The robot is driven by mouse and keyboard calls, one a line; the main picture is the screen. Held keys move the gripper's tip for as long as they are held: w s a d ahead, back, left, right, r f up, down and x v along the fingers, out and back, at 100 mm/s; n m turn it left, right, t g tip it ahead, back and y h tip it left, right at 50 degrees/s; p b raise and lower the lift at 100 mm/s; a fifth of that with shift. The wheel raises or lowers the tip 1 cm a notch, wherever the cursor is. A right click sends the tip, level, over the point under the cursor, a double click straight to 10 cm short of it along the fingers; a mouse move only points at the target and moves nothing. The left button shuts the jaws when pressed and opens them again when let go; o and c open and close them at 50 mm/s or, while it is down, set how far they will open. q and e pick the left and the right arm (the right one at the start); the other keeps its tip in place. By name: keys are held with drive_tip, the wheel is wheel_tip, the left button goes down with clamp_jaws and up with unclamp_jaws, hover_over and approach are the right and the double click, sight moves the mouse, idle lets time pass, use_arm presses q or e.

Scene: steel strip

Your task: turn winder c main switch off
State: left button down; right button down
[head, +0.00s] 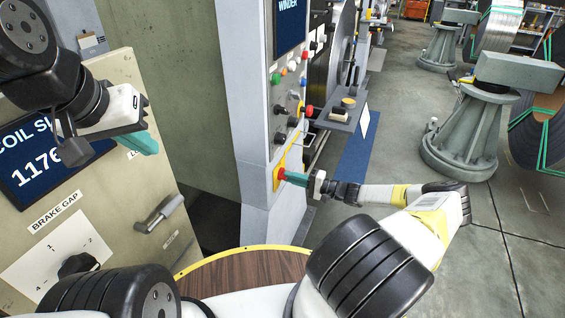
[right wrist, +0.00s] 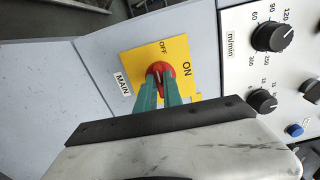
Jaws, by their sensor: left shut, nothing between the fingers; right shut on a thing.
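The main switch is a red rotary knob (right wrist: 160,70) on a yellow plate (right wrist: 132,62) marked ON and OFF, with a MAIN label beside it. In the head view the yellow plate (head: 276,183) is low on the grey winder column. My right gripper (head: 288,176) is shut on the knob; its teal fingers (right wrist: 160,90) sit on either side of it in the right wrist view. The knob's exact pointing is hard to tell behind the fingers. My left gripper (head: 148,145) is shut and empty before the beige cabinet at the left.
The beige cabinet (head: 140,195) carries a screen, a BRAKE GAP knob (head: 77,265) and a lever handle (head: 160,213). Above the switch are several buttons and knobs; speed dials (right wrist: 272,38) are close by. A screen reading WINDER (head: 289,22) is cut off at the top.

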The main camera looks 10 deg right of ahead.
drive_tip(key=shift+n, duration=0.3)
idle(0.4)
drive_tip(key=c, duration=1.5)
unclamp_jaws()
drive_tip(key=v, duration=0.7)
drive_tip(key=shift+s+d, duration=0.25)
drive_tip(key=shift+d, duration=0.05)
